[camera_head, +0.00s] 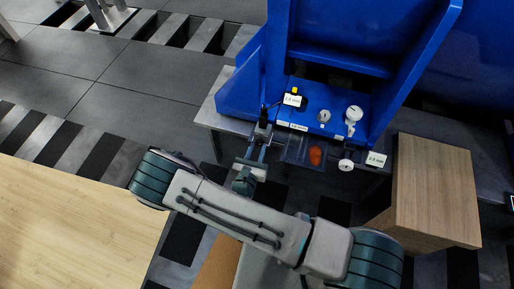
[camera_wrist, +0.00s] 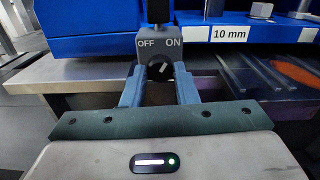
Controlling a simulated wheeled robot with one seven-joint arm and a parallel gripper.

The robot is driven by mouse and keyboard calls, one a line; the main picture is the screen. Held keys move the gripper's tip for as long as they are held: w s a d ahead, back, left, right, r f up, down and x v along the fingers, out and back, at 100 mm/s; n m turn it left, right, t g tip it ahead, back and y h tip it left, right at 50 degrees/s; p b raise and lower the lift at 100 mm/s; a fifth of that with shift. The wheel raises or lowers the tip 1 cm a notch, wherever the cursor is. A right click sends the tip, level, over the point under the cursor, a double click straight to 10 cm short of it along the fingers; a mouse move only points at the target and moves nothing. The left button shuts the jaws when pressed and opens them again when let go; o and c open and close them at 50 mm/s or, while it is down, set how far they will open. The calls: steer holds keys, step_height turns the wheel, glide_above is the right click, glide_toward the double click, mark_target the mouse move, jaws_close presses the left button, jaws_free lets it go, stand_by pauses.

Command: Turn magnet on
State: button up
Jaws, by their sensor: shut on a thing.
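The magnet switch (camera_wrist: 158,46) is a dark block with white OFF and ON labels, OFF on the left and ON on the right. Its round knob (camera_wrist: 164,67) sits below the labels and carries a short white mark, seen tilted; I cannot tell for sure which label it points to. My gripper (camera_wrist: 160,76) has its two blue-grey fingers on either side of the knob, shut on it. In the head view my gripper (camera_head: 259,143) reaches the front edge of the blue machine (camera_head: 240,92), and the knob is hidden there.
A clear tray with an orange piece (camera_head: 315,155) is close to the right of my gripper. White dials (camera_head: 354,113) and size labels are on the machine. A wooden cabinet (camera_head: 435,190) stands at right, a wooden table (camera_head: 75,215) at left.

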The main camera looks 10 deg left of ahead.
steer(key=n+p, duration=0.2)
steer(key=n, duration=0.1)
steer(key=shift+r+n, duration=0.1)
steer(key=shift+n, duration=0.2)
steer(key=n+p, duration=0.1)
steer(key=n, duration=0.2)
steer(key=shift+n, duration=0.3)
steer(key=n+p, duration=0.1)
steer(key=n, duration=0.3)
steer(key=shift+n+p, duration=0.3)
steer(key=shift+n, duration=1.6)
steer(key=o, duration=1)
steer(key=s+a+p, duration=0.1)
steer(key=s+p, duration=0.1)
steer(key=s, duration=1.1)
steer(key=shift+s, duration=0.4)
